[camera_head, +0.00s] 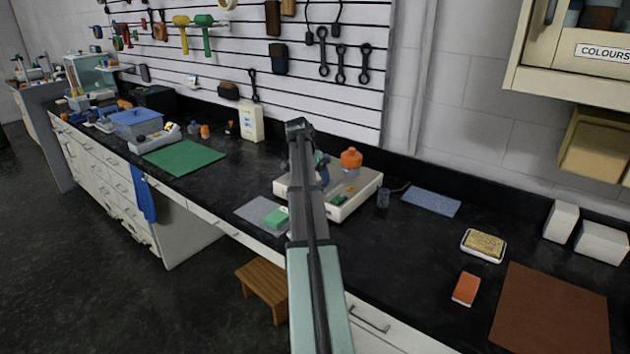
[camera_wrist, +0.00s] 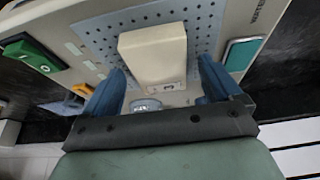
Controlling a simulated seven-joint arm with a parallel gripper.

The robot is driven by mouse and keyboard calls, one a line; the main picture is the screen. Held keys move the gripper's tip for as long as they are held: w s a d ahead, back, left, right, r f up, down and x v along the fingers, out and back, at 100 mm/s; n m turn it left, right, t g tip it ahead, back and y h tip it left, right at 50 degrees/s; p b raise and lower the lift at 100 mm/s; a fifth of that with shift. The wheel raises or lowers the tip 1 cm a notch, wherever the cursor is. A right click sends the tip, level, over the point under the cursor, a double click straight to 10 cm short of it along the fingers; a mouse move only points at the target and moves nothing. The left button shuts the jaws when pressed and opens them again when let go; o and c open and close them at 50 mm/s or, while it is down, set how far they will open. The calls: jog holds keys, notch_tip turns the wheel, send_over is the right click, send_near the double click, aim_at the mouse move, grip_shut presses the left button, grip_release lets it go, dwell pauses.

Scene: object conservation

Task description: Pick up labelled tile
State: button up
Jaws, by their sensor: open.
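A cream block-like tile (camera_wrist: 153,52) with a small dark-marked label on its near face lies on the blue-grey perforated panel (camera_wrist: 95,36) of a bench device. My gripper (camera_wrist: 160,84) is open in the wrist view, with one blue finger on each side of the tile's near end. I cannot tell whether either finger touches it. In the head view, my gripper (camera_head: 322,170) is over the cream bench device (camera_head: 358,196), partly behind my own arm. The tile cannot be made out there.
A green switch (camera_wrist: 36,55) and a teal piece (camera_wrist: 243,53) flank the panel. An orange-topped bottle (camera_head: 351,160) stands at the device's back, with a small dark cup (camera_head: 383,198) to its right.

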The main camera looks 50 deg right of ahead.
jog(key=shift+f, duration=0.2)
dwell(0.5)
jog(key=c, duration=1.3)
